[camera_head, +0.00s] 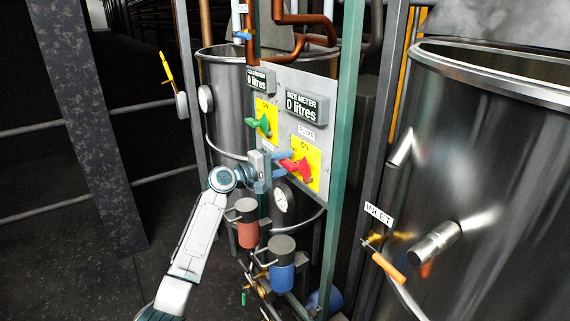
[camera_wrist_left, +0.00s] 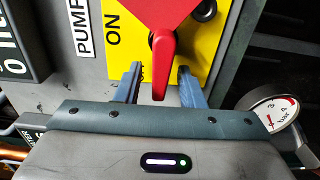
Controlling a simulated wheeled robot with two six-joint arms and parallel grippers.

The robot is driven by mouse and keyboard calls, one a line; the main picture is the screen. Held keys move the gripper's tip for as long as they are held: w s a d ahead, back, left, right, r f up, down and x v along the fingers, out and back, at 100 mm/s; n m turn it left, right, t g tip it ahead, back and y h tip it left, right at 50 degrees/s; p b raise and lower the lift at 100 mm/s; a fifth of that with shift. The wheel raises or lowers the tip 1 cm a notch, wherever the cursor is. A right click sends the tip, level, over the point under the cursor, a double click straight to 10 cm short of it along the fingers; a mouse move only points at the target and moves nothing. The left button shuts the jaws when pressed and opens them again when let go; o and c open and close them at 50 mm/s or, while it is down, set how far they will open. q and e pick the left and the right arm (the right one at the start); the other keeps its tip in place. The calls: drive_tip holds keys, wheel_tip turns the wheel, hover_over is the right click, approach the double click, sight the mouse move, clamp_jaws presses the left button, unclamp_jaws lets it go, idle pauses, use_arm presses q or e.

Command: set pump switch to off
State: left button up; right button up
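In the left wrist view the red handle (camera_wrist_left: 163,62) points down between the two blue fingers of my left gripper (camera_wrist_left: 157,85). The fingers stand apart, with a gap visible on each side of the handle. In the head view my left gripper (camera_head: 277,168) is at the panel, right at the red handle. My right gripper is in neither view.
A green handle (camera_head: 262,123) on another yellow plate is left of the red one. Two litre meters (camera_head: 305,106) are above. A gauge (camera_head: 282,198) and red and blue canisters (camera_head: 281,268) are below. A green post (camera_head: 345,130) borders the panel; a steel tank (camera_head: 490,190) stands right.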

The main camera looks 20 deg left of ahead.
use_arm(q)
drive_tip(key=b+v, duration=0.3)
drive_tip(key=v, duration=0.7)
drive_tip(key=shift+s+a+b, duration=0.2)
drive_tip(key=shift+b, duration=0.2)
drive_tip(key=shift+f, duration=0.1)
